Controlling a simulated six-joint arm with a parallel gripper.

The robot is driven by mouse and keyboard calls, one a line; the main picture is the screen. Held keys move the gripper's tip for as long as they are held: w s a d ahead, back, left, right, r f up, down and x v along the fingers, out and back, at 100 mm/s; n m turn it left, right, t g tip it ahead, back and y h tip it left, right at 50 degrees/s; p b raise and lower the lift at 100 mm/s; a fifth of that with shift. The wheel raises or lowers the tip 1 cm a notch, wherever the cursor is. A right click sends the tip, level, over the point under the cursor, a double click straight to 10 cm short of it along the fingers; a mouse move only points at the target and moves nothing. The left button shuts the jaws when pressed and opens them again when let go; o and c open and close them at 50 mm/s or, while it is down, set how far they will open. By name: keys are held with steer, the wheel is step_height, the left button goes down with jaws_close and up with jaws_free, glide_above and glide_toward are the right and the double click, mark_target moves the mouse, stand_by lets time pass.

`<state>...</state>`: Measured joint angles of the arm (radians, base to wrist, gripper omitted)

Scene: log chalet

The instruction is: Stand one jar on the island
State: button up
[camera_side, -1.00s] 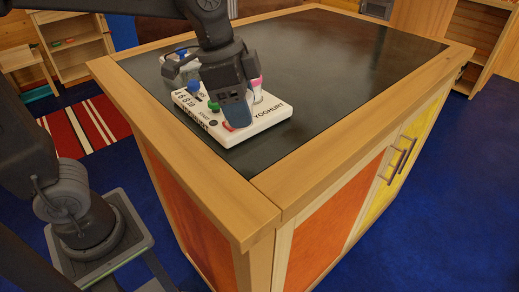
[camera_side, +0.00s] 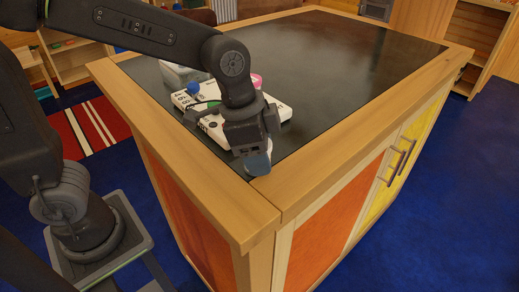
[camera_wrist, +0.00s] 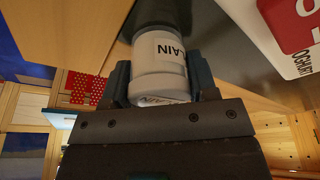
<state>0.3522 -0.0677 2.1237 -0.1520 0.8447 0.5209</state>
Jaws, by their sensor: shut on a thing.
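My gripper (camera_side: 257,166) is shut on a white jar (camera_wrist: 158,82) with a label ending in "AIN". The wrist view shows the jar between the two fingers; the side view mostly hides it. The island (camera_side: 345,60) has a dark top with a wooden rim. My gripper is low over its near corner, beside the front of the white yoghurt maker (camera_side: 284,112). I cannot tell whether the jar touches the top. The yoghurt maker also shows at the upper right of the wrist view (camera_wrist: 240,15). My arm partly covers it.
A blue-lidded item (camera_side: 193,88) and a pink-lidded item (camera_side: 256,80) stand at the yoghurt maker. A clear container (camera_side: 180,75) is behind it. The right and far parts of the island top are clear. The wooden rim lies close to my gripper.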

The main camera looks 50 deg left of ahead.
steer(key=shift+f, duration=0.15)
steer(key=o, duration=1)
steer(key=v, duration=1.2)
steer(key=s+a+f+n+t, duration=0.1)
steer(key=s+a+f+n, duration=0.1)
steer(key=a+n, duration=0.1)
steer(key=s+a+f+n+t+y, duration=0.1)
steer(key=s+a+f+n, duration=0.2)
steer(key=a, duration=0.1)
steer(key=s+a+f+n+t+y, duration=0.1)
steer(key=s+a+f+n, duration=0.1)
steer(key=a+f+n, duration=0.1)
steer(key=shift+s+a, duration=0.35)
steer(key=shift+a, duration=0.25)
